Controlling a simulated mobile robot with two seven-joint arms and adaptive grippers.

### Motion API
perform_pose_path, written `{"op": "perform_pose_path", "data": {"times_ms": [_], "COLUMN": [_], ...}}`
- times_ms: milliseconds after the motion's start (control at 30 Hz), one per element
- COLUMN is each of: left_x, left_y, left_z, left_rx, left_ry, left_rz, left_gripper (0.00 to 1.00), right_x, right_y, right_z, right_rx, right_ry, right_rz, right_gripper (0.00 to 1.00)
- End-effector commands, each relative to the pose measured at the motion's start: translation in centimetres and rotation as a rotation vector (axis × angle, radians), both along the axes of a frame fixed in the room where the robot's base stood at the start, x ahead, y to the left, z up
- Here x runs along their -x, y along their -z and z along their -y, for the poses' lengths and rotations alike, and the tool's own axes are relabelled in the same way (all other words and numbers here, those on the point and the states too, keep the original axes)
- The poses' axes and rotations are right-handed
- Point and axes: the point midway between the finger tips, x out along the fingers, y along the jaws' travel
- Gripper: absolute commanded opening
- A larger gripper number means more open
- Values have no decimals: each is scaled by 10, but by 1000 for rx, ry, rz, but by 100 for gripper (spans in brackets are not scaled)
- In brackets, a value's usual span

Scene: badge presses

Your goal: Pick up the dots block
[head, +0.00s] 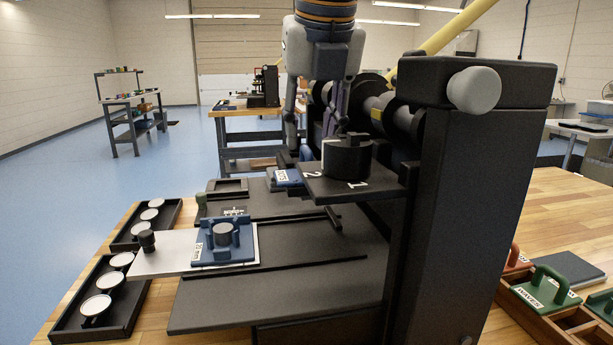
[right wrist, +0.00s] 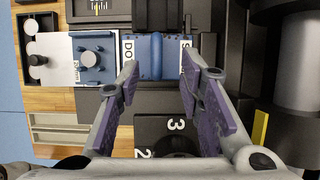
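The dots block (right wrist: 153,55) is a blue block with a raised handle and white labels at both sides, in the right wrist view. One label begins "DO", and the rest is hidden by a finger. In the head view, the blue labelled block (head: 288,177) shows small behind the black numbered turret (head: 349,158), partly covered. My right gripper (head: 311,146) points down over it from behind the press. In the right wrist view my right gripper (right wrist: 159,78) is open, its purple-padded fingers on either side of the handle with gaps. My left gripper is not in view.
A black press column (head: 470,190) stands close on the right. A blue die block (head: 224,243) sits on a pale slide plate at front left. Black trays (head: 100,308) hold round badges. A wooden tray (head: 545,302) holds green-handled blocks at right.

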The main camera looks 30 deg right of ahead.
Motion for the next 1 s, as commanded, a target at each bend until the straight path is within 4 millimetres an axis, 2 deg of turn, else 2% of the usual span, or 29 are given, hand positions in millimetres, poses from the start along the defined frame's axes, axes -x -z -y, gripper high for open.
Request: {"op": "perform_pose_path", "data": {"times_ms": [100, 200, 433, 467, 600, 1000], "left_x": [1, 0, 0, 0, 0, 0], "left_y": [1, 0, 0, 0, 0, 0], "left_z": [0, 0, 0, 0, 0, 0], "left_rx": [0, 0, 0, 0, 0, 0], "left_ry": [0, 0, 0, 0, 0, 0], "left_rz": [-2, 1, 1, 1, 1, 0], "left_gripper": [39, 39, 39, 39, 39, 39], "right_x": [-16, -20, -22, -22, -22, -22], "right_y": [21, 33, 36, 36, 36, 32], "right_z": [-1, 1, 2, 2, 2, 2], "right_rx": [0, 1, 1, 1, 1, 1], "right_ry": [-1, 1, 1, 1, 1, 2], "right_rz": [-6, -2, 0, 0, 0, 2], "right_gripper": [34, 34, 34, 32, 0, 0]}}
